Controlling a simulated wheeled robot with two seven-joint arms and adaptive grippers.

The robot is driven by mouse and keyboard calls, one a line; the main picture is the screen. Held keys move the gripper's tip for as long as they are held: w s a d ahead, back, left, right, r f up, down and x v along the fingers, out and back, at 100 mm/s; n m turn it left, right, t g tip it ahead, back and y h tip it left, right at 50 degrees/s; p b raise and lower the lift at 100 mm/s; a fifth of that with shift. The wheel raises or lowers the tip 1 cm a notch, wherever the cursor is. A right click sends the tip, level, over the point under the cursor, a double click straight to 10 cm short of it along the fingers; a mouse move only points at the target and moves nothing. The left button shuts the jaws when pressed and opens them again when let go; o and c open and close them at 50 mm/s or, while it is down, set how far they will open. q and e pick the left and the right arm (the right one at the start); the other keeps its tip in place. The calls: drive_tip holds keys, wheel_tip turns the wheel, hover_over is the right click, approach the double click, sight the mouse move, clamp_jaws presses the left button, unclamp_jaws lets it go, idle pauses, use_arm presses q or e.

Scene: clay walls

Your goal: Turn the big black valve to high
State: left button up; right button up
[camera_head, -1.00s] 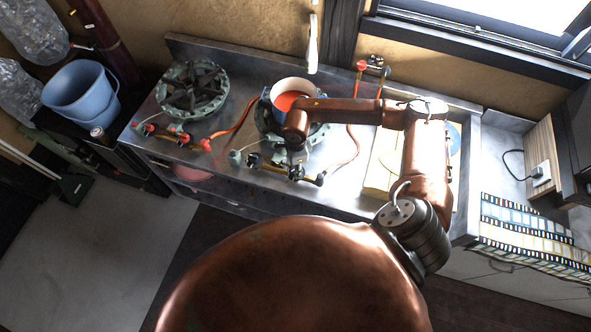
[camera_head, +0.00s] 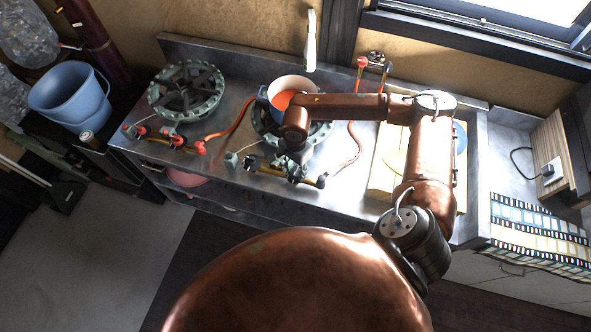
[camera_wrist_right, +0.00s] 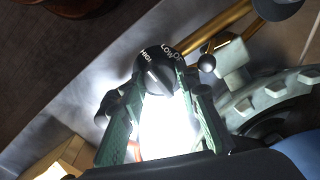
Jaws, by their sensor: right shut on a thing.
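The big black valve (camera_wrist_right: 155,68) is a round knob with white HIGH, LOW and OFF lettering, near the top middle of the right wrist view. My right gripper (camera_wrist_right: 157,98) has its green fingers on either side of the knob and is shut on it. In the head view, my right arm reaches over the counter to the front of the right burner (camera_head: 262,122). There the wrist hides most of the gripper and the valve. Which mark the valve points to cannot be told clearly. My left gripper is not in view.
A pot (camera_head: 290,86) with orange-red contents stands on the right burner, close to my wrist. A second burner (camera_head: 186,92) is at the left of the metal counter (camera_head: 232,138). Orange hoses run beside both burners. A blue bucket (camera_head: 68,98) stands further left.

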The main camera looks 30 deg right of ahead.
sight(296, 170)
idle(0.4)
drive_tip(key=o, duration=1.2)
drive_tip(key=shift+c, duration=0.2)
drive_tip(key=shift+r, duration=0.1)
wheel_tip(296, 170, up, 12)
